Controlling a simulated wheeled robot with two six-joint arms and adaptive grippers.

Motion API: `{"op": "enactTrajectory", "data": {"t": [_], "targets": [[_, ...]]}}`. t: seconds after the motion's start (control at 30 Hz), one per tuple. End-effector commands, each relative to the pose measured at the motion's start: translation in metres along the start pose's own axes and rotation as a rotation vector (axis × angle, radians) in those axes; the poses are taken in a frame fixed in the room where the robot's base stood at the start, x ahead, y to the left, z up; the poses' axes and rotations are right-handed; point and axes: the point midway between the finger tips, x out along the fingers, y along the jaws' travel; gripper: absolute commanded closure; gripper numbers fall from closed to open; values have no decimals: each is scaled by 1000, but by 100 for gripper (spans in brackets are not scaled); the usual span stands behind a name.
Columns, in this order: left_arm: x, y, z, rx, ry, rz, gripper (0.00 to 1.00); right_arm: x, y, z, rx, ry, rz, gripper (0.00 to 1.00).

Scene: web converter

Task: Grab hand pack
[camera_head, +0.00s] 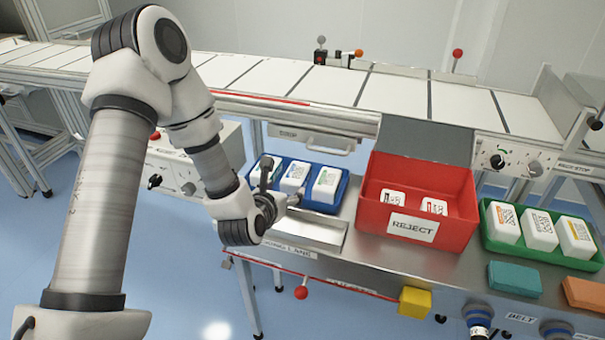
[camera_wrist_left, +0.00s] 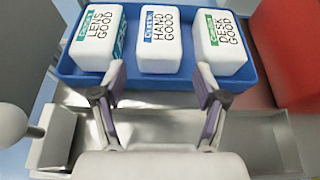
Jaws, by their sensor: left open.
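The hand pack is a white block with a blue stripe and "HAND GOOD" on its label (camera_wrist_left: 160,42). It stands in the middle of a blue tray (camera_wrist_left: 265,78), between a lens pack (camera_wrist_left: 98,38) and a desk pack (camera_wrist_left: 225,42). In the head view, the hand pack (camera_head: 294,176) is in the same blue tray (camera_head: 333,205). My left gripper (camera_wrist_left: 161,80) is open and empty, its fingertips apart on the near side of the hand pack, left and right of it. In the head view, my left gripper (camera_head: 279,182) partly hides the tray's left end. My right gripper is not in view.
A red REJECT bin (camera_head: 457,230) with two packs stands right of the blue tray. A green tray (camera_head: 510,249) with several packs is farther right. A metal trough (camera_head: 318,233) lies in front of the blue tray. A conveyor (camera_head: 395,92) runs behind.

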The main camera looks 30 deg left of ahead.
Motion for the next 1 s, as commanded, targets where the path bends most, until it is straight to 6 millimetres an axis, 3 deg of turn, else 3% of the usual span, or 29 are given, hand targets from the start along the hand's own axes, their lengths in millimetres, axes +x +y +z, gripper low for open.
{"op": "enactTrajectory", "data": {"t": [0.4, 0.63, 0.73, 0.8, 1.0], "targets": [[64, 2, -4, 3, -1, 0, 27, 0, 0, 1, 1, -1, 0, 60], [67, 2, -4, 2, 1, -1, 27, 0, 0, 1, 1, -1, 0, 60], [67, 2, -4, 2, 0, -1, 62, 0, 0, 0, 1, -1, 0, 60], [67, 2, -4, 2, 1, -1, 80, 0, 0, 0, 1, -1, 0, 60], [66, 2, -4, 2, 0, -1, 80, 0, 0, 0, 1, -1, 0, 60]]}}
